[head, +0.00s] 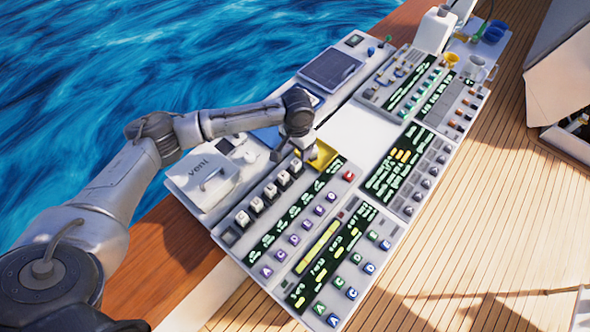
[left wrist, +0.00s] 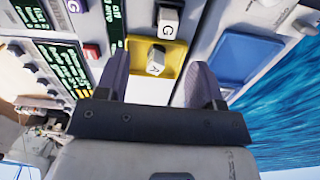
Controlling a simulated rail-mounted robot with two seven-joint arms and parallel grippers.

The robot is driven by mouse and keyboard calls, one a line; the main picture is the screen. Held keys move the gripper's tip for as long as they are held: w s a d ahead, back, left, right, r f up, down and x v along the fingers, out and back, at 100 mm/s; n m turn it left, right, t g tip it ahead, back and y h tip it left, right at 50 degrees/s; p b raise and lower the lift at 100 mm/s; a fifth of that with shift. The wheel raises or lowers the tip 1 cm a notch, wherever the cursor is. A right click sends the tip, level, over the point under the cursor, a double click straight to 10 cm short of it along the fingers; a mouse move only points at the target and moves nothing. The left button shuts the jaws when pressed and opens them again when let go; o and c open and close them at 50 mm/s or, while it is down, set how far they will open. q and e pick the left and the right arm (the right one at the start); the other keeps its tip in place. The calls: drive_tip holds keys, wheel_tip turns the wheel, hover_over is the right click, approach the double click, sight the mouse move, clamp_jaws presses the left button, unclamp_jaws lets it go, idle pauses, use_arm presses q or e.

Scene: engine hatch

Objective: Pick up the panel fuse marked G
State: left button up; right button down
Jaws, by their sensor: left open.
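A white block marked G (left wrist: 168,24) stands just outside the yellow tray (left wrist: 182,52) in the left wrist view. Another white block (left wrist: 156,62) with a letter that looks like A or Y sits in that tray. My left gripper (left wrist: 158,82) is open, its fingers to either side of this second block with gaps. In the head view my left gripper (head: 306,150) is over the yellow tray (head: 326,158), at the end of a row of white blocks (head: 270,191). Their letters are too small to read there. My right gripper is not in view.
Purple letter buttons (head: 293,239) and green ones (head: 319,309) line the panel beside dark displays. A purple button marked G (left wrist: 74,6) shows in the left wrist view. A white case (head: 205,180) lies left of the row. A bare white area (head: 358,135) lies right of the tray.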

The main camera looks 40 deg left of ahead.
sight(296, 162)
use_arm(q)
drive_tip(key=f, duration=0.4)
drive_tip(key=a+f, duration=0.1)
drive_tip(key=f, duration=0.7)
drive_tip(key=shift+w+a+f, duration=0.15)
drive_tip(key=shift+w+f, duration=0.1)
drive_tip(key=shift+w, duration=0.15)
drive_tip(key=shift+c, duration=0.3)
drive_tip(key=c, duration=0.9)
drive_tip(key=shift+c, duration=0.3)
drive_tip(key=shift+r, duration=0.15)
